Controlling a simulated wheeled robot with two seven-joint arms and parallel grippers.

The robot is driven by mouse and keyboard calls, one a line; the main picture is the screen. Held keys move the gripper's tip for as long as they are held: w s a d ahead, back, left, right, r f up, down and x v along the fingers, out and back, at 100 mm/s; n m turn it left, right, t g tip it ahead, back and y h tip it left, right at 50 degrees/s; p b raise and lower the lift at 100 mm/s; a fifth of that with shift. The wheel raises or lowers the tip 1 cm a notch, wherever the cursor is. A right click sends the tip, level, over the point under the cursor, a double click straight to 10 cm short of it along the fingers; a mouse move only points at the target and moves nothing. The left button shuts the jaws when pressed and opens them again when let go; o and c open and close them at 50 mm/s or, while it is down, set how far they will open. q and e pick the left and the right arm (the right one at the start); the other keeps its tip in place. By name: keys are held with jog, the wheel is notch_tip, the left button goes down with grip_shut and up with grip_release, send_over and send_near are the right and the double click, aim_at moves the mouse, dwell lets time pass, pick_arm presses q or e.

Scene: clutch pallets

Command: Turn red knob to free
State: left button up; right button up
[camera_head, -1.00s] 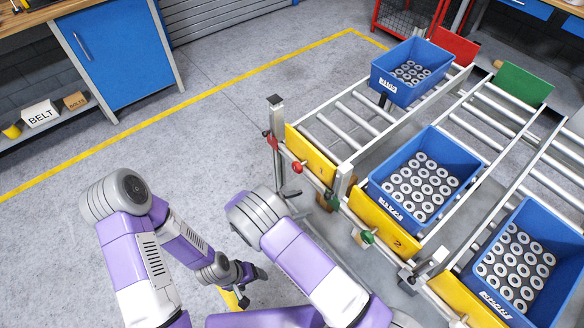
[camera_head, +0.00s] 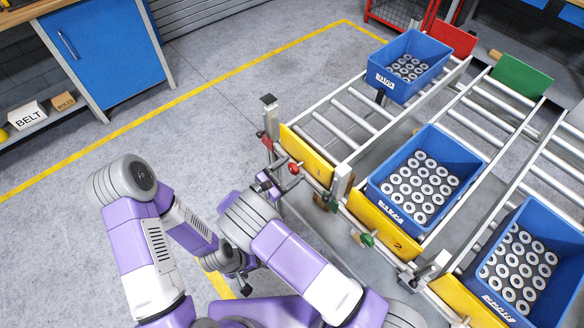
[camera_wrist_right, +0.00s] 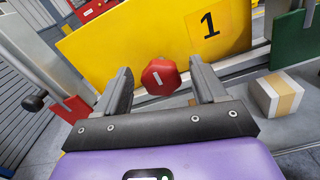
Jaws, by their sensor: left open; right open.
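The red knob (camera_head: 294,168) is on the front rail of the lane with the yellow plate marked 1 (camera_head: 308,153). In the right wrist view the red knob (camera_wrist_right: 160,78) is a faceted disc with a short white line on its face. My right gripper (camera_head: 268,184) is just left of the knob in the head view. In the right wrist view its two open fingers (camera_wrist_right: 161,72) stand on either side of the knob, with gaps. My left gripper (camera_head: 244,281) is low over the floor, far from the knob, and shows small and partly behind my arm.
A green knob (camera_head: 366,240) sits on the rail by plate 2 (camera_head: 385,226). Blue crates (camera_head: 402,214) of metal rings stand on the roller lanes. In the right wrist view a cardboard block (camera_wrist_right: 277,96) lies right of the knob. Open floor (camera_head: 235,110) lies left of the lanes.

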grip_shut()
dwell(0.3)
